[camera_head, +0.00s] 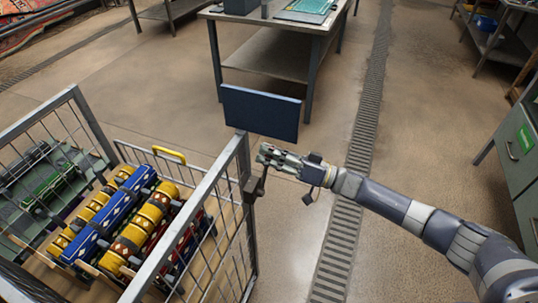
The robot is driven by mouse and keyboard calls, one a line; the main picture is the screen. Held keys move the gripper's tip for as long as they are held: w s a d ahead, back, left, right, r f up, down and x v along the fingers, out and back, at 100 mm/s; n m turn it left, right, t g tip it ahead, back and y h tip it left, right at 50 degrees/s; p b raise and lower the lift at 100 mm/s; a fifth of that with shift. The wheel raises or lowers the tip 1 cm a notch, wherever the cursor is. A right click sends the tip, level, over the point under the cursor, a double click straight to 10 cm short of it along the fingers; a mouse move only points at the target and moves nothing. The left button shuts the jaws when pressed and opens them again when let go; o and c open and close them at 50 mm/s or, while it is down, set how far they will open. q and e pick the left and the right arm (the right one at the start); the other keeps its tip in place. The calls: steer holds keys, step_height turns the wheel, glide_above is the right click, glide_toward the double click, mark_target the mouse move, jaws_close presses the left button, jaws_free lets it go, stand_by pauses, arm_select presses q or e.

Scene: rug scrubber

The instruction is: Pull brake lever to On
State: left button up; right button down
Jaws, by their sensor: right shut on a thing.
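My right gripper (266,154) reaches in from the right and is shut on the brake lever. The brake lever (254,187) is a small dark part on the right side of the grey metal frame, close to the top corner of its post. Its upper end goes up into the fingers, which hide it. I cannot read any On mark from here. My left gripper is not in view.
The barred grey frame (211,183) encloses yellow and blue scrubber rollers (140,225). A dark blue panel (261,112) stands just behind my gripper. A workbench (275,25) is beyond it. Green cabinets (512,150) line the right. The floor around the drain grate (366,120) is clear.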

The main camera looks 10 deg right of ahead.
steer(key=c, duration=1.5)
jaws_free()
steer(key=shift+w, duration=0.1)
steer(key=shift+o, duration=0.2)
steer(key=shift+d+f, duration=0.1)
steer(key=shift+d, duration=0.05)
steer(key=v, duration=1.2)
